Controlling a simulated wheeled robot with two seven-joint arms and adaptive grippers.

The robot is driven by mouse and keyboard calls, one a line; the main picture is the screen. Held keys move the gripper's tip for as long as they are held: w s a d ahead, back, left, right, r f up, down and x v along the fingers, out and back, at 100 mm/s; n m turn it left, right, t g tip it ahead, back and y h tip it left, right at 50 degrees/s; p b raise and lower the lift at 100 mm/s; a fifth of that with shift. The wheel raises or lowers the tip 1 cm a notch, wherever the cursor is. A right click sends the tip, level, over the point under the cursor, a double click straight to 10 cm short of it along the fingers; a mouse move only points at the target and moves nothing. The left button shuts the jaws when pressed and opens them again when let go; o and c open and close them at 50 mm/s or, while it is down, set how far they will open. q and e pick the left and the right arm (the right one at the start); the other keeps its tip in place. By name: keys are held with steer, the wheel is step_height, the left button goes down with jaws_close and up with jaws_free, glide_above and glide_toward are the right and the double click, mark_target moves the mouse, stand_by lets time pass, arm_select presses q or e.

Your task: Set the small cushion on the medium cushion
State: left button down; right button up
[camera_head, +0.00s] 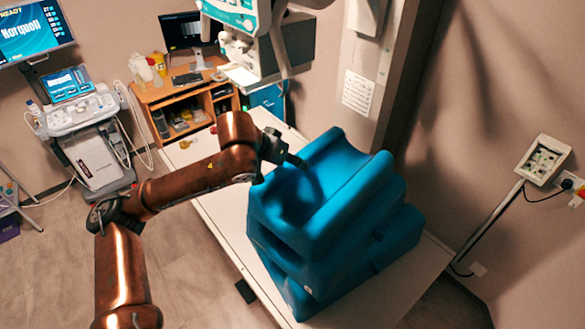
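Blue cushions with hollowed tops are stacked on the white table (222,215). The uppermost cushion, apparently the small one (330,190), lies over a wider blue cushion, apparently the medium one (402,238). More blue shows at the bottom of the stack, and the borders between layers are hard to make out. The stack looks slightly staggered. My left gripper (290,158) is at the upper left edge of the top cushion, close to it or touching it. I cannot tell whether its fingers are open or shut. My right gripper is out of view.
Scanner equipment (262,30) hangs over the table's far end. A wooden shelf unit (185,95) and an ultrasound cart (90,135) stand at the left. A wall-mounted box on a pole (547,160) is at the right. The table's near left strip is bare.

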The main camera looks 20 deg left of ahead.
mark_target(290, 172)
arm_select(q)
steer(key=shift+s+a+f+p, duration=0.1)
steer(key=shift+s+f+p, duration=0.2)
steer(key=shift+s+f, duration=0.6)
steer(key=shift+w+f, duration=0.6)
steer(key=shift+f, duration=0.1)
steer(key=c, duration=1.4)
jaws_free()
steer(key=shift+f, duration=0.1)
steer(key=shift+c, duration=0.2)
steer(key=o, duration=0.4)
steer(key=shift+s+r, duration=0.25)
steer(key=shift+s, duration=0.15)
steer(key=shift+w+f, duration=0.15)
steer(key=shift+w, duration=0.15)
steer(key=shift+s+a+r, duration=0.1)
steer(key=shift+s+r, duration=0.2)
steer(key=shift+r, duration=0.05)
steer(key=v, duration=0.4)
steer(key=shift+s+a+r, duration=0.1)
steer(key=v, duration=0.6)
steer(key=shift+b, duration=0.35)
steer(key=shift+s+a+r, duration=0.1)
steer(key=shift+s+r, duration=0.25)
steer(key=shift+r, duration=0.05)
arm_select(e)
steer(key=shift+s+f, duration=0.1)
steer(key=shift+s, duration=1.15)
